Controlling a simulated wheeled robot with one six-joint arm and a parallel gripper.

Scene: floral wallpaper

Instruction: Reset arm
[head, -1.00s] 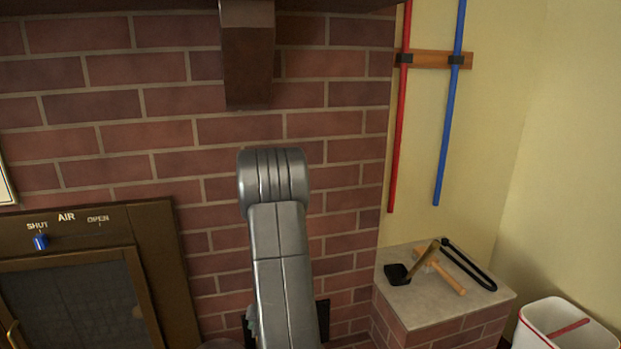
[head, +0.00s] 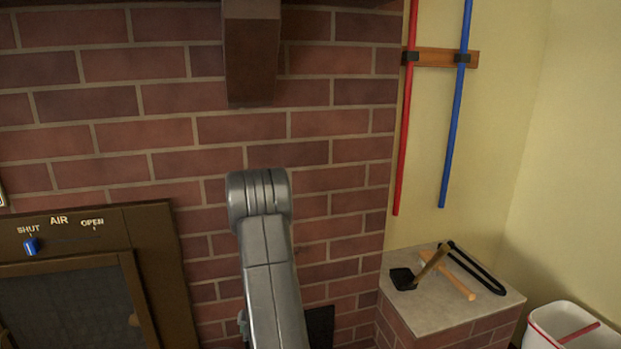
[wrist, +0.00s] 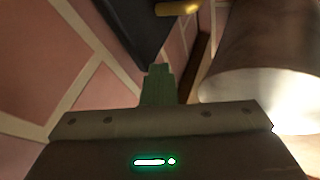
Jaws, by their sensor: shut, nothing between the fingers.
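My gripper (wrist: 160,85) shows in the wrist view as greenish fingers, shut and empty, beyond its dark housing with a green light. A dark panel with a gold bar (wrist: 177,8) lies past the fingertips, apart from them. In the head view my grey arm rises at the lower middle in front of the brick wall. The gripper itself is hidden there.
A furnace door (head: 70,305) under an air control with a blue knob (head: 30,246) stands left. A brick ledge (head: 420,300) holds a hammer (head: 430,266) and other tools. Red (head: 405,130) and blue (head: 455,120) rods hang above. A white bin (head: 540,325) stands right.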

